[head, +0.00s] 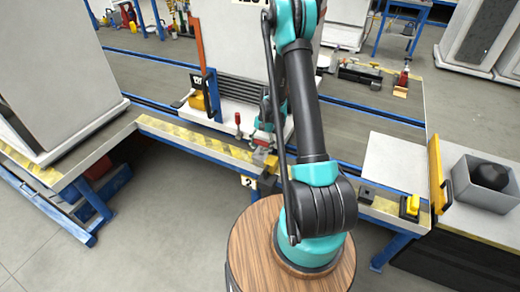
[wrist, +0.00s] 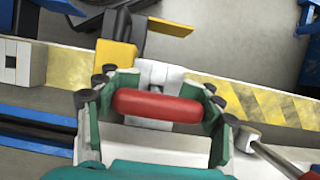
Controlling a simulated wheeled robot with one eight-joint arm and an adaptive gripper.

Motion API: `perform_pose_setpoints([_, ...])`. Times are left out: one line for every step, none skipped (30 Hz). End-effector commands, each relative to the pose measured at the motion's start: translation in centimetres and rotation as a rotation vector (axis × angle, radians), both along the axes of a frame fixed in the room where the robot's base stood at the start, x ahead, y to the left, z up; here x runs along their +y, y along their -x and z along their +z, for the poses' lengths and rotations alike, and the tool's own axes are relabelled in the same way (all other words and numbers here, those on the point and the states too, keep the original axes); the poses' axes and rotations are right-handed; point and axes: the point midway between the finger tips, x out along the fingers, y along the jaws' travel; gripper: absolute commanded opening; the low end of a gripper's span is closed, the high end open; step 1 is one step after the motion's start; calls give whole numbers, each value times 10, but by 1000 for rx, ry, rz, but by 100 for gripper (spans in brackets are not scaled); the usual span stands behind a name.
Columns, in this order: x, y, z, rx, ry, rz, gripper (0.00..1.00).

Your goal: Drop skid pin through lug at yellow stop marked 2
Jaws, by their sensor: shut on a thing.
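My gripper (wrist: 156,108) is shut on the red handle of the skid pin (wrist: 157,105), one teal finger at each end. In the wrist view, a pale metal part (wrist: 155,74) shows just beyond the handle; I cannot tell whether it is pin or lug. The yellow stop (wrist: 115,56) is beyond the left finger, on the hazard-striped rail. In the head view my gripper (head: 264,138) is low over the rail, partly hidden by my arm. A plate marked 2 (head: 249,181) is on the rail's front below it. The pin's lower end and the lug hole are hidden.
Another red-handled pin (wrist: 282,158) with a metal shank is close to the right finger; it also stands left of my gripper in the head view (head: 238,121). A white-based cabinet with an orange post (head: 203,60) is behind. A grey box (head: 485,178) is at right.

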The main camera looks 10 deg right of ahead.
Motion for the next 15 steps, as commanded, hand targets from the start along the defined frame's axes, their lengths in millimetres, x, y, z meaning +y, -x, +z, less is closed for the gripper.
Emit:
perform_pose_setpoints([0,0,-1,0,0,0,22])
perform_pose_setpoints([0,0,-2,0,0,0,22])
perform_pose_setpoints([0,0,-3,0,0,0,22])
perform_pose_setpoints([0,0,-4,0,0,0,22])
perform_pose_setpoints([0,0,-4,0,0,0,22])
perform_pose_setpoints([0,0,-5,0,0,0,22])
perform_pose_setpoints([0,0,-6,0,0,0,22])
perform_pose_setpoints([0,0,-6,0,0,0,22])
perform_pose_setpoints([0,0,-6,0,0,0,61])
perform_pose_setpoints([0,0,-6,0,0,0,64])
perform_pose_setpoints([0,0,-6,0,0,0,68])
perform_pose_setpoints([0,0,-6,0,0,0,73])
perform_pose_setpoints([0,0,-6,0,0,0,77])
perform_pose_setpoints([0,0,-6,0,0,0,81])
perform_pose_setpoints([0,0,-6,0,0,0,86])
